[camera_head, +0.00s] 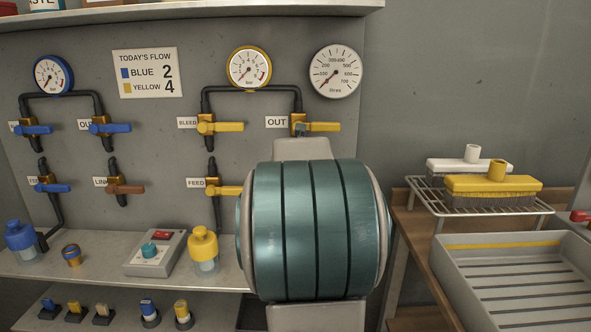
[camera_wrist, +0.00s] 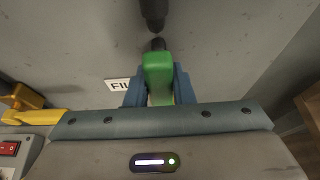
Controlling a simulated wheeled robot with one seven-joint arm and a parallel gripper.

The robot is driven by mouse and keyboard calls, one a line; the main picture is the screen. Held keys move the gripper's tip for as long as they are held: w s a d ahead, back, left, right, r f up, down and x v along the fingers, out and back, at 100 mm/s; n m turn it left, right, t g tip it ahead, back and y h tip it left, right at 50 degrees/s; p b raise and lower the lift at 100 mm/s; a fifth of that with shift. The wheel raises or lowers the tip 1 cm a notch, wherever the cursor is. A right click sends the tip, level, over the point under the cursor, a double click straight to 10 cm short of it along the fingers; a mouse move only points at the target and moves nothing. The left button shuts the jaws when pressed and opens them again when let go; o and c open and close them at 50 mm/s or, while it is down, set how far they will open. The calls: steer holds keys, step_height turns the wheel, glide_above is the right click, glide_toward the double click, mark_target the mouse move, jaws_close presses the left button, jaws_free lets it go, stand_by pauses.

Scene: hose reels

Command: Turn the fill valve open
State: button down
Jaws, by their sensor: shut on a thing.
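In the wrist view the green handle of the fill valve (camera_wrist: 158,68) sits at the centre, below a dark pipe. My gripper (camera_wrist: 160,88) is shut on this handle, with one blue-grey finger on each side. The handle runs up and down in the picture, roughly in line with the pipe. A white label (camera_wrist: 117,85) reading "FIL", its end cut off by a finger, is left of it. In the head view my own arm fills the middle right and hides the fill valve and my gripper.
A yellow handle (camera_wrist: 32,117) and a red switch (camera_wrist: 9,149) are at the wrist view's left. In the head view, yellow bleed (camera_head: 222,127), out (camera_head: 322,127) and feed (camera_head: 228,190) handles surround my arm. A wire rack (camera_head: 420,190) and grey tray (camera_head: 450,275) stand right.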

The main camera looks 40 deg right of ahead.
steer(key=c, duration=1.2)
jaws_free()
steer(key=shift+f, duration=0.1)
steer(key=shift+c, duration=0.2)
steer(key=shift+s+a+r, duration=0.15)
steer(key=shift+a+r, duration=0.05)
steer(key=shift+r, duration=0.05)
steer(key=p+v, duration=0.4)
steer(key=v, duration=0.9)
steer(key=shift+p, duration=0.3)
steer(key=shift+r, duration=0.1)
